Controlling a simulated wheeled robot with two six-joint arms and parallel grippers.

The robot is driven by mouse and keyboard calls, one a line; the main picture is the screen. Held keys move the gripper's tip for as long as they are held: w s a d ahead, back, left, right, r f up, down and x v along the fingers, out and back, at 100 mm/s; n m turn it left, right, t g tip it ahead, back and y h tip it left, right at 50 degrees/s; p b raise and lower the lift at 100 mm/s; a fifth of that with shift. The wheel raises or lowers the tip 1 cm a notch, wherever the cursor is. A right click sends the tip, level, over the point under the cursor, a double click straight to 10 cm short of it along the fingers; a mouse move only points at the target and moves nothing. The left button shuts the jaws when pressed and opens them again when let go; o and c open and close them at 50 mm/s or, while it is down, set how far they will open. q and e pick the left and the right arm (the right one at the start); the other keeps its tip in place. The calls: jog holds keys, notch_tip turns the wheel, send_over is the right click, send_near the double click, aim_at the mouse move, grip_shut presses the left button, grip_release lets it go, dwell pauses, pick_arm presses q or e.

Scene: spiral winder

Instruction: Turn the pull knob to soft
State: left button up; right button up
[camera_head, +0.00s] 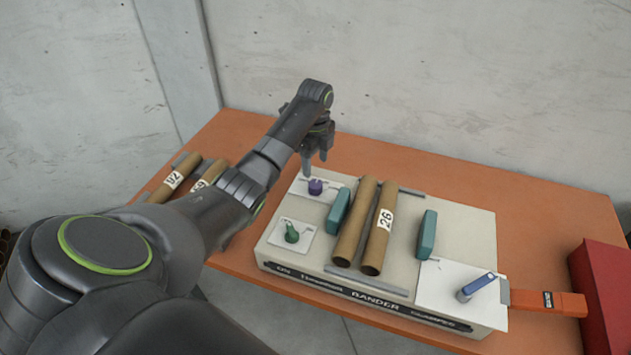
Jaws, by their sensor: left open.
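A purple knob (315,187) stands on a white label plate at the back left of the beige winder (460,225). A green knob (291,236) with a pointer-like top sits on another white plate in front of it. The print on both plates is too small to read, so I cannot tell which is the pull knob or where it points. My left gripper (316,166) is open and points down just above the purple knob. Its fingers appear empty, and I cannot tell whether they touch the knob. My right gripper is out of view.
Two cardboard tubes (380,225) lie on the winder between teal blocks (427,235). A blue lever (478,287) stands at the front right. More tubes (175,179) lie at the left, partly behind my arm. An orange-handled tool (548,302) and red box (603,290) are at right.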

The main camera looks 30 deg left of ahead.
aim_at(315, 184)
pick_arm(q)
notch_tip(315, 184, down, 8)
jog(key=shift+r, duration=0.15)
jog(key=shift+c, duration=0.2)
jog(key=shift+p, duration=0.3)
jog(key=c, duration=1)
